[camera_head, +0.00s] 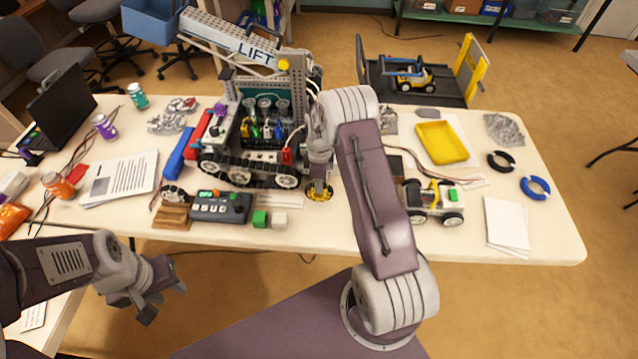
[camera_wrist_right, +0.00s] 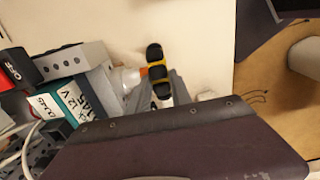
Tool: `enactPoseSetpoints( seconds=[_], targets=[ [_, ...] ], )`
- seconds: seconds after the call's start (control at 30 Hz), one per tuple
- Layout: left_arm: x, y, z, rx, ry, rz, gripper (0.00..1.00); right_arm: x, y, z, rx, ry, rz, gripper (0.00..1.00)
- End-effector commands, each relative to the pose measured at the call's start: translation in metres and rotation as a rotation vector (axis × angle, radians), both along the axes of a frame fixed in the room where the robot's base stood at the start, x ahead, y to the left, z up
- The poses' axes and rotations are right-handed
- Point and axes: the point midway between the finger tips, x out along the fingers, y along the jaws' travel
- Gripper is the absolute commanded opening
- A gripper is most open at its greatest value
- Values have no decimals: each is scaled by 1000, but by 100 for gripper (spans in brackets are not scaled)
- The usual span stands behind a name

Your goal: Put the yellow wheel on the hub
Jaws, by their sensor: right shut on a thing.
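The yellow wheel (camera_head: 319,194), with black tread, is at the fingertips of my right gripper (camera_head: 319,184), just right of the tracked robot (camera_head: 250,172). In the right wrist view the yellow wheel (camera_wrist_right: 157,66) shows black and yellow between the two grey fingers of my right gripper (camera_wrist_right: 158,90), which is shut on it. A pale round part (camera_wrist_right: 129,78) lies close to the wheel's left; I cannot tell whether it is the hub or whether they touch. No hub is clearly visible in the head view. My left gripper (camera_head: 160,299) is open and empty, off the table's front edge.
A small white car (camera_head: 434,202) stands to the right. Cables run nearby. The table front (camera_head: 330,238) is clear.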

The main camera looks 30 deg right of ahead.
Motion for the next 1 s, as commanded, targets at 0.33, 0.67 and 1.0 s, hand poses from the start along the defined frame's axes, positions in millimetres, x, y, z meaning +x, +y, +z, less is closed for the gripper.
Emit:
enactPoseSetpoints(
  seconds=[0.33,0.67,1.0],
  targets=[
    [0,0,0,0,0,0,36,2,-1,0,0,0,0,0],
    [0,0,-2,0,0,0,36,8,-5,-1,0,0,-1,0],
    [0,0,-4,0,0,0,36,15,-9,0,0,0,-1,0]
  ],
)
